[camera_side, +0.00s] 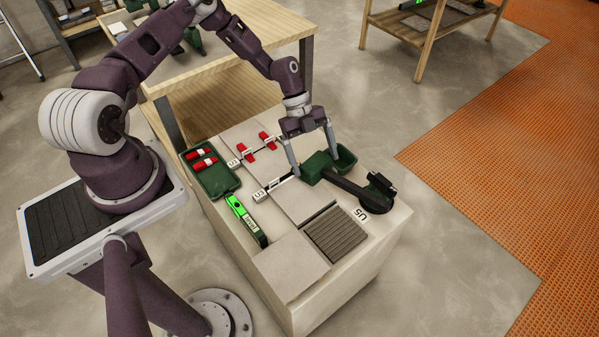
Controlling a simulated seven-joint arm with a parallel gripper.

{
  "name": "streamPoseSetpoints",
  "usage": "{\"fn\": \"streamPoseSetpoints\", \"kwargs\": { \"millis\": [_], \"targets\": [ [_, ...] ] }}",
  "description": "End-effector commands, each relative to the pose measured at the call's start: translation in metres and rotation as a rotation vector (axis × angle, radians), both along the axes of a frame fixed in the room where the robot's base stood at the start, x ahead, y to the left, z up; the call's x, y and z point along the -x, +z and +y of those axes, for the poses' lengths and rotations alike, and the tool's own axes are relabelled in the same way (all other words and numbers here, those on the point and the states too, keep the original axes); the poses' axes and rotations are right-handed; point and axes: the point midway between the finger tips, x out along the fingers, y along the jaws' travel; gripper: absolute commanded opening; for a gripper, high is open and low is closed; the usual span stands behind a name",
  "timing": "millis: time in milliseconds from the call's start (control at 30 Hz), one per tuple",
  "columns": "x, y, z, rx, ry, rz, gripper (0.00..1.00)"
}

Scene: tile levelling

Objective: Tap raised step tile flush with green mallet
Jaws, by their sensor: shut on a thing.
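My gripper (316,166) is shut on the green mallet (314,168), with one finger on each side of its green block-like head. A dark handle (350,188) runs from the head toward the lower right. The dark grey ribbed step tile (335,233) sits near the front right of the worktop, among pale smooth tiles (291,266). The mallet head is behind and left of the ribbed tile, apart from it. I cannot tell from this view how far the ribbed tile stands above the others.
A green tray (213,181) with red pieces and a green level (243,217) lie at the left. Red wedges (268,141) sit along the back joints. A green bin (346,158) and a black tool (379,194) crowd the mallet's right.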

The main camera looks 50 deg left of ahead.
Motion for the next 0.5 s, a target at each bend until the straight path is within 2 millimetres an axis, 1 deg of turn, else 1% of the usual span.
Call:
{"fn": "streamPoseSetpoints", "kwargs": {
  "millis": [67, 133, 400, 467, 500],
  "targets": [
    [-0.002, -0.004, -0.001, 0.004, -0.001, 0.002, 0.23],
    [-0.002, -0.015, -0.002, 0.004, -0.001, 0.004, 0.23],
    [-0.001, -0.076, -0.001, 0.002, -0.001, 0.004, 0.23],
    [-0.001, -0.088, -0.001, 0.002, 0.0, 0.003, 0.23],
    [-0.003, -0.08, 0.0, 0.003, -0.002, 0.0, 0.23]
  ]
}}
